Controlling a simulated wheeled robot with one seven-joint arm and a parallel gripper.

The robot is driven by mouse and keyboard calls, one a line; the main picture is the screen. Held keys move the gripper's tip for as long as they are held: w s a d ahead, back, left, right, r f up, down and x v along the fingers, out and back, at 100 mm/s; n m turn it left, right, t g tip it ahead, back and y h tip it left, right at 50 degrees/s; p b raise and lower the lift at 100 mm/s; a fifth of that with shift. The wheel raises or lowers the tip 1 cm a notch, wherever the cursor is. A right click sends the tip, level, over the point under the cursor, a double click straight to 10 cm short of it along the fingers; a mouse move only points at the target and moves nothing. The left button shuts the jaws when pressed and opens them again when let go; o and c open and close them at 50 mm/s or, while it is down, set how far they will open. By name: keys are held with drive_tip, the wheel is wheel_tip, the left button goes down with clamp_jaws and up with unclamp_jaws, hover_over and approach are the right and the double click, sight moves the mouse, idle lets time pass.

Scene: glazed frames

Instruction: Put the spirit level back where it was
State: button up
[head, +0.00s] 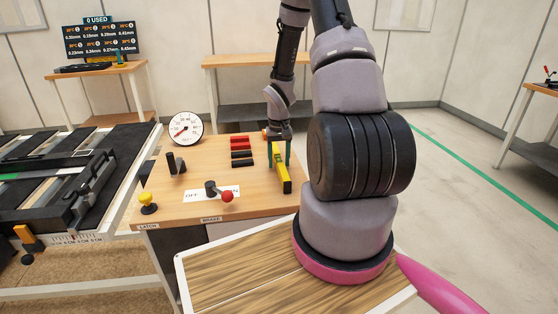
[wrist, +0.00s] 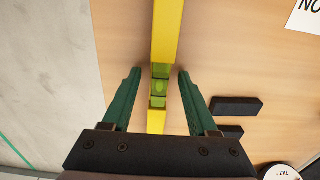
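The yellow spirit level (head: 285,185) lies on the right part of the wooden bench top (head: 245,208) in the head view, its long side running away from me. In the wrist view the spirit level (wrist: 166,30) runs down the middle, with its green vial between my fingers. My gripper (head: 280,154) is over the far part of the level. In the wrist view my gripper (wrist: 159,74) is open, with one teal finger on each side of the level and a gap on both sides. The level's far end is partly hidden by my gripper.
Red and black blocks (head: 241,151) lie left of the level. A round dial (head: 186,128) stands at the back. A red-knobbed lever (head: 226,196) and a yellow knob (head: 148,198) stand near the front edge. Black rails (head: 60,180) are at far left.

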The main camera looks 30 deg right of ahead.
wheel_tip(320, 180, up, 12)
wheel_tip(320, 180, up, 17)
drive_tip(key=t, duration=0.3)
hover_over(279, 159)
drive_tip(key=s+a, duration=0.6)
drive_tip(key=s+a+r+t+y, duration=0.1)
drive_tip(key=s+a+r+t, duration=0.1)
drive_tip(key=s+r, duration=0.4)
drive_tip(key=s+a+r+m+t+y, duration=0.1)
drive_tip(key=s+a+r+t, duration=0.1)
drive_tip(key=s+a+r, duration=0.3)
drive_tip(key=s+r, duration=0.1)
drive_tip(key=s, duration=0.1)
drive_tip(key=shift+s+a, duration=0.25)
drive_tip(key=shift+s, duration=0.15)
